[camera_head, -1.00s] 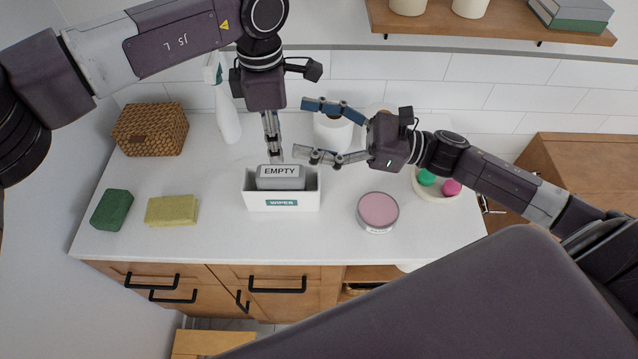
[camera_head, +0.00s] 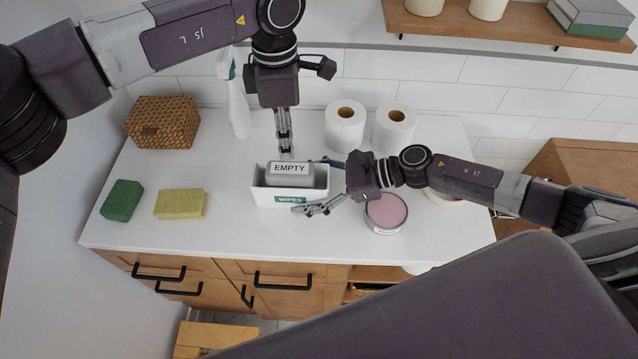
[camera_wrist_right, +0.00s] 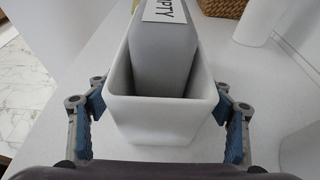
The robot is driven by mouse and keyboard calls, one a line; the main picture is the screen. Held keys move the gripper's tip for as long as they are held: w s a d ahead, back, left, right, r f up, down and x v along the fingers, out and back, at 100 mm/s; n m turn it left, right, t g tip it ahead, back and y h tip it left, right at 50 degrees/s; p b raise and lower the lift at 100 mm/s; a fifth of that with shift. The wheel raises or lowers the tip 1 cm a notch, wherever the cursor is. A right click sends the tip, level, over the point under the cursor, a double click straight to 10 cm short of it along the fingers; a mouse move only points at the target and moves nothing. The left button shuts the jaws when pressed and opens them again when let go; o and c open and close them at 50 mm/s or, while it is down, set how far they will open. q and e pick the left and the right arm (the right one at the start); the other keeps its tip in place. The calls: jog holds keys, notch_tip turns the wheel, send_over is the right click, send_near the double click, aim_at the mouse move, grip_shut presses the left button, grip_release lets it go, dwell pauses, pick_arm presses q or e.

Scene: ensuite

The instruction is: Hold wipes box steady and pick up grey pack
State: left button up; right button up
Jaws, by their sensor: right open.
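The white wipes box (camera_head: 262,197) stands upright on the counter, its label facing front. The grey pack (camera_head: 290,179), labelled EMPTY, sits in the box and sticks out above its rim. My right gripper (camera_head: 312,186) is open at the right end of the box, one finger on the far side and one on the near side. The right wrist view shows its fingers on both sides of the box (camera_wrist_right: 165,122), with the grey pack (camera_wrist_right: 160,62) inside. My left gripper (camera_head: 285,150) points down just above or behind the pack; its fingers overlap edge-on, so their opening is unclear.
A pink-topped round tin (camera_head: 386,213) stands close under my right gripper. Yellow (camera_head: 180,204) and green (camera_head: 122,200) sponges lie left. A wicker basket (camera_head: 162,123), spray bottle (camera_head: 238,108) and two paper rolls (camera_head: 345,128) stand behind. The front left counter is clear.

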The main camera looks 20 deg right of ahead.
jog(key=shift+x, duration=0.9)
jog(key=shift+c, duration=0.4)
